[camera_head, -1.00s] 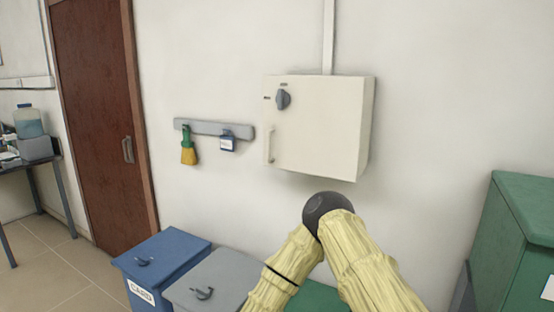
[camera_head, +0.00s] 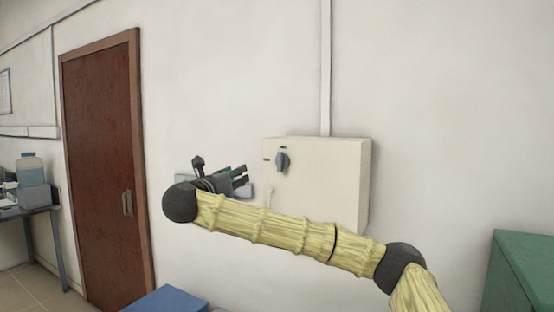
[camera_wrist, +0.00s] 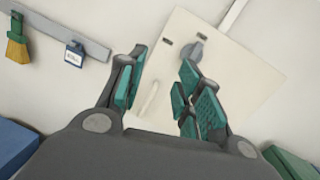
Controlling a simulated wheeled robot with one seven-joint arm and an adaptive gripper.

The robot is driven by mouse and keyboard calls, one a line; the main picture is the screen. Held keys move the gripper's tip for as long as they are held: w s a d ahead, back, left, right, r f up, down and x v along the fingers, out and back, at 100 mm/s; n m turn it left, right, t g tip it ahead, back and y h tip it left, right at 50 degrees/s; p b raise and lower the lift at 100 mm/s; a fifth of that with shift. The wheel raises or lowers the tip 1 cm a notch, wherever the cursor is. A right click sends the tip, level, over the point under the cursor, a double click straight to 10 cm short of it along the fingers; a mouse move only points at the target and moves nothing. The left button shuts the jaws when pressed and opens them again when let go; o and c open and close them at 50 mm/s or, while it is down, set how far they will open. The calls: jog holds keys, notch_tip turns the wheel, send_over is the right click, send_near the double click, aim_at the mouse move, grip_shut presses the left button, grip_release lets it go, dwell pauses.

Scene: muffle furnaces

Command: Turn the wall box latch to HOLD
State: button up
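The white wall box (camera_head: 325,180) hangs on the wall in the head view, its door facing out. Its dark grey-blue latch knob (camera_head: 283,162) sits near the door's upper left, with small dark labels above and left of it, too small to read. In the wrist view the box (camera_wrist: 225,95) appears tilted, with the knob (camera_wrist: 194,50) ahead of my fingers and a pale door handle (camera_wrist: 150,98) between them. My gripper (camera_head: 243,176) is left of the knob and apart from it. In the wrist view my gripper (camera_wrist: 160,90) is open and empty, its teal pads spread.
A grey wall rail (camera_wrist: 60,38) holds a yellow brush (camera_wrist: 17,45) and a blue tag or lock (camera_wrist: 75,53). A blue bin (camera_head: 165,300) stands below, and a green cabinet (camera_head: 525,270) is at right. A conduit (camera_head: 326,70) runs up from the box.

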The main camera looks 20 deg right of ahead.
aim_at(279, 156)
jog(key=w+d+r+m+p, duration=0.1)
jog(key=d, duration=0.3)
jog(key=w+d+r+m+g+p, duration=0.1)
jog(key=w+d+p, duration=0.1)
jog(key=d, duration=0.3)
jog(key=w+d+r+m+g+h+p, duration=0.1)
jog(key=w+d+r, duration=0.1)
jog(key=d, duration=0.3)
jog(key=shift+d+r+m, duration=0.1)
jog(key=shift+d+m, duration=0.05)
jog(key=shift+m, duration=0.15)
jog(key=shift+w+d+p, duration=0.35)
jog(key=shift+d+p, duration=0.1)
grip_shut()
